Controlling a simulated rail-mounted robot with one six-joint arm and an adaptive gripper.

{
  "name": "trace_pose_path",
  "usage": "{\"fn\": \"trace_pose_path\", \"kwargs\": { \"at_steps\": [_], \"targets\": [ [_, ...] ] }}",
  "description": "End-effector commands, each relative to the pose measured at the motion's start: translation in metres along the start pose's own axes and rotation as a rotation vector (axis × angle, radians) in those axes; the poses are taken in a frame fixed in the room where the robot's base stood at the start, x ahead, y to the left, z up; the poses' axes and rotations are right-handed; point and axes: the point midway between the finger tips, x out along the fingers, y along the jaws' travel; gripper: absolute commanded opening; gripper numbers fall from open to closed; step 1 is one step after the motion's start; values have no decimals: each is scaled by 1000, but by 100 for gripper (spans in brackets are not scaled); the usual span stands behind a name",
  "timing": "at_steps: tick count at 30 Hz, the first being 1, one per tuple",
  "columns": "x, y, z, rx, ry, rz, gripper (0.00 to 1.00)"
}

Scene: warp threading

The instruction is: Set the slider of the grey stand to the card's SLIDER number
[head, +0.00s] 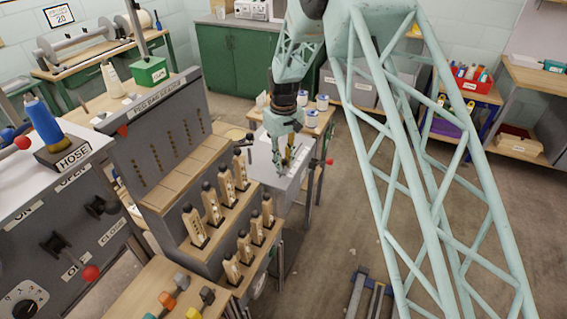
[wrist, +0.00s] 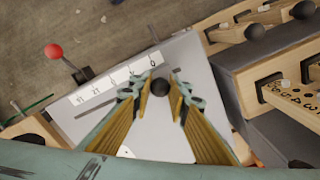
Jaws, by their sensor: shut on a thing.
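The grey stand (wrist: 190,62) fills the middle of the wrist view as a pale plate, and in the head view it is a pale box (head: 262,158) under my gripper (head: 288,166). Its dark slot (wrist: 98,105) runs beside a white number strip (wrist: 116,78). The slider's black knob (wrist: 160,88) sits near the strip's right end, closest to a mark that looks like 0. My gripper's yellow fingers (wrist: 159,97) are on both sides of the knob, shut on it. In the head view the knob is hidden. I cannot identify the card with the SLIDER number.
A red-knobbed lever (wrist: 54,51) stands at the stand's left in the wrist view. A grey peg rack with wooden tags (head: 228,190) is close left of the stand in the head view. A framed wall sign (head: 59,15) reads 20. Open floor (head: 325,230) lies right.

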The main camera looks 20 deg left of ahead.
Motion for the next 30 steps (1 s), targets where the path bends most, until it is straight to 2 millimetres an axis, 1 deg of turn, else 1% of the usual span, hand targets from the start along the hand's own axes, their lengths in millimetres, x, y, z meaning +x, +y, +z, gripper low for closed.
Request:
{"fn": "trace_pose_path", "kwargs": {
  "at_steps": [5, 16, 26, 27, 30],
  "targets": [
    [0, 4, -2, 0, 0, 0, 0],
    [0, 32, -22, 0, 1, 1, 0],
    [0, 33, -22, 0, 0, 0, 0],
    [0, 33, -22, 0, 0, 0, 19],
    [0, 33, -22, 0, 0, 0, 28]
  ]
}}
